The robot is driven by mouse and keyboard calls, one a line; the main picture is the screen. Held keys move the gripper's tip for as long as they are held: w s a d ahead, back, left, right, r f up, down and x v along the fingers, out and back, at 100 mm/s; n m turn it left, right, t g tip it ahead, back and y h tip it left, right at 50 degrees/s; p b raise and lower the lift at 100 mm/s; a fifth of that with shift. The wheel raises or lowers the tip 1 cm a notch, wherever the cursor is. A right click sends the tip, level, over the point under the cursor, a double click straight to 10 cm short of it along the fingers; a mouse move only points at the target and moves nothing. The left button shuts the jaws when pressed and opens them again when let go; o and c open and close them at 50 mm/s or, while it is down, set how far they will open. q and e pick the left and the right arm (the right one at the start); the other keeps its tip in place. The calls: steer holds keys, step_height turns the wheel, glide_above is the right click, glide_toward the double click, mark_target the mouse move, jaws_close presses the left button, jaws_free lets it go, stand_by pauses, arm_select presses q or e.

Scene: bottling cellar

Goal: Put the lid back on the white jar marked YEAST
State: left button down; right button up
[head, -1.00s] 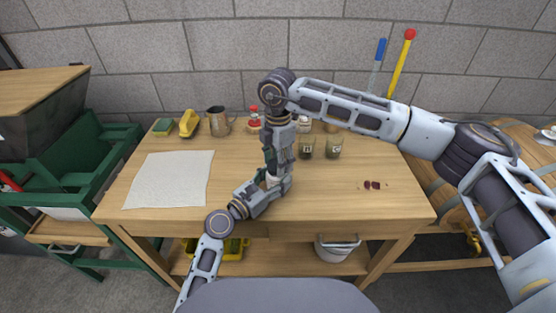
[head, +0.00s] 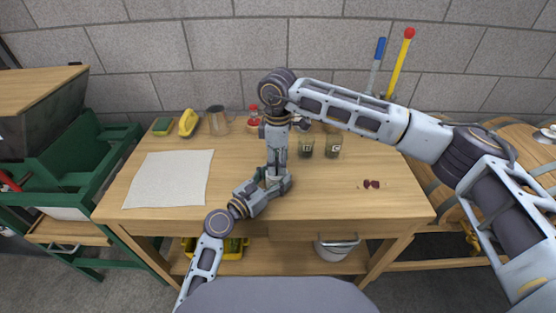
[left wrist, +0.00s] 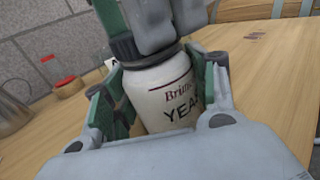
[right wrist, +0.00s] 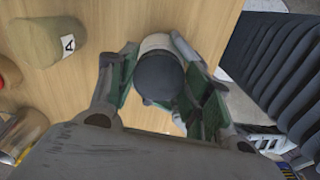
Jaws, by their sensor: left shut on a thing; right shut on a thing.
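The white jar marked YEAST (left wrist: 163,95) stands upright on the table between the green-padded fingers of my left gripper (head: 270,181), which is shut on it. The dark grey lid (right wrist: 158,76) is at the top of the jar, and my right gripper (head: 277,170) is shut on it from above. In the left wrist view the lid (left wrist: 125,48) meets the jar's mouth with no clear gap. I cannot tell whether it is fully tight. In the head view the grippers hide most of the jar and lid.
Two labelled jars (head: 306,148) (head: 333,148) stand close behind and right of the grippers. A metal jug (head: 217,121), a yellow object (head: 187,123) and a red-topped container (head: 254,123) are at the back. A white sheet (head: 170,178) lies left. The front right tabletop is mostly clear.

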steer(key=o, duration=0.7)
steer(key=shift+c, duration=0.2)
steer(key=shift+r, duration=0.1)
steer(key=shift+r, duration=2.15)
steer(key=shift+r, duration=0.1)
steer(key=shift+c, duration=0.4)
